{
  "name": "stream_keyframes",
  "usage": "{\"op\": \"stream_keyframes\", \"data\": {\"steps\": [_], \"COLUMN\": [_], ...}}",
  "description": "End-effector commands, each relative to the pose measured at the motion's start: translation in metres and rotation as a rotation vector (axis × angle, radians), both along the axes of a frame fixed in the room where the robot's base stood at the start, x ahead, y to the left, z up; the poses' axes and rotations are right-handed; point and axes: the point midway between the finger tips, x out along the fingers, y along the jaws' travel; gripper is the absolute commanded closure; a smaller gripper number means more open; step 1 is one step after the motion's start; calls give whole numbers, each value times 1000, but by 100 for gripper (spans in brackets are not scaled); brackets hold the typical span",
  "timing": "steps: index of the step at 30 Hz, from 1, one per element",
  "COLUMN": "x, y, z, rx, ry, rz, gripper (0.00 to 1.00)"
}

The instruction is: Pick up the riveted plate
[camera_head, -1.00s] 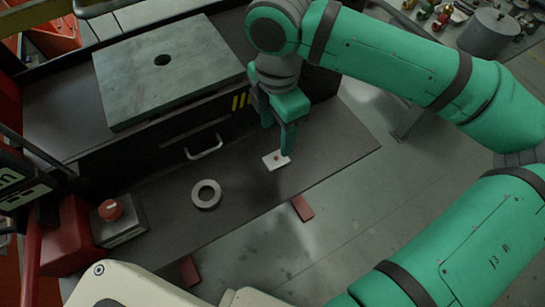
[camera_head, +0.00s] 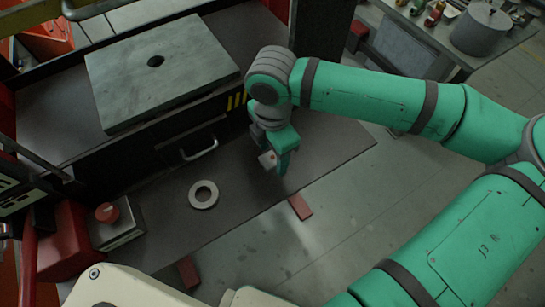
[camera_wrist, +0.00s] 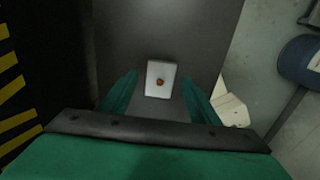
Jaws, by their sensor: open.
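The riveted plate (camera_wrist: 160,79) is a small pale rectangle with a reddish-brown rivet near its middle. In the wrist view it lies flat on the dark bench top (camera_wrist: 170,28), between my two green fingers and a little beyond their tips. In the head view the plate (camera_head: 268,159) shows at my fingers, partly covered by them. My gripper (camera_head: 276,168) points down over it; in the wrist view my gripper (camera_wrist: 158,83) is open, with a gap between each finger and the plate. I cannot tell the exact height of the fingertips above the bench.
A red button box (camera_head: 116,224) stands further left. A thick grey block with a hole (camera_head: 160,82) and a drawer handle (camera_head: 199,149) are behind. The bench's front edge is close by.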

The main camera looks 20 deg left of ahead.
Motion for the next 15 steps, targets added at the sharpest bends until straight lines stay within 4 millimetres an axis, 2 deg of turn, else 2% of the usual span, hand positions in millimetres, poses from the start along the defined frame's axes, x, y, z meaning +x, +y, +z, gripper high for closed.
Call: {"op": "stream_keyframes", "data": {"steps": [3,4,9,10,15], "x": [0,0,0,0,0], "y": [0,0,0,0,0], "z": [0,0,0,0,0], "rx": [0,0,-1,-1,0], "ry": [0,0,1,1,0], "rz": [0,0,0,0,0], "gripper": [44,49,89,92,92]}}
